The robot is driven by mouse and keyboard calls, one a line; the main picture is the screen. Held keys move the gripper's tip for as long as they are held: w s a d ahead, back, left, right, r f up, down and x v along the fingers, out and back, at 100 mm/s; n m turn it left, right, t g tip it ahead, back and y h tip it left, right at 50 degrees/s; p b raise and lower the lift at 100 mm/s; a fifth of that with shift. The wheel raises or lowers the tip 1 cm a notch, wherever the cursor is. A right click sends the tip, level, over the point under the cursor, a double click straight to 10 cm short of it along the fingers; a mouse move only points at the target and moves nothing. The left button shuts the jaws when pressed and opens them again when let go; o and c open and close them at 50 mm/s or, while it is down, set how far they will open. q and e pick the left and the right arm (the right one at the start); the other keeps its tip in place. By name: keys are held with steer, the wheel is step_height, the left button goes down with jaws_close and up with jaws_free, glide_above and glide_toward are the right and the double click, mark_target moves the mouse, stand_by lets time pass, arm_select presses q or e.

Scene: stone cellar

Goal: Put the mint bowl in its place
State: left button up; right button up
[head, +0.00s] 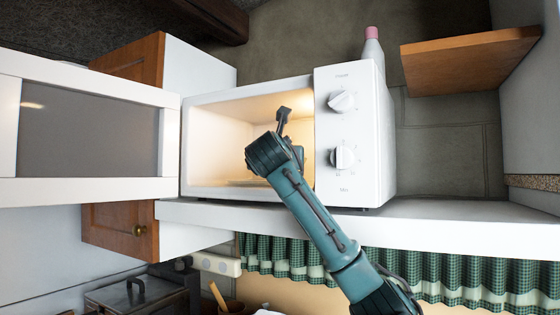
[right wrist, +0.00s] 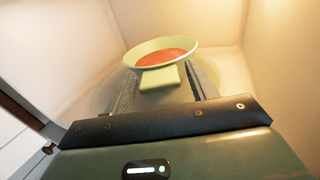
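The mint bowl (right wrist: 137,57) is pale green with orange-red contents and a short block-like handle towards me. In the right wrist view it is inside the lit cavity of a white microwave (head: 355,115). My right gripper (right wrist: 162,92) reaches into that cavity, with the bowl's handle at its finger end. I cannot tell whether the fingers are closed on the handle or whether the bowl rests on the turntable. In the head view my right arm hides the bowl. My left gripper is out of view.
The microwave door (head: 90,130) is swung wide open to the left. The microwave stands on a white shelf (head: 450,225) above a green checked curtain (head: 430,270). A pink-capped bottle (head: 372,47) is behind it. The cavity walls are close around my right gripper.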

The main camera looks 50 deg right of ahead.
steer(key=shift+o, duration=0.4)
steer(key=shift+r, duration=0.1)
steer(key=b+v, duration=0.2)
steer(key=v, duration=1)
steer(key=shift+b, duration=0.4)
steer(key=shift+a, duration=0.1)
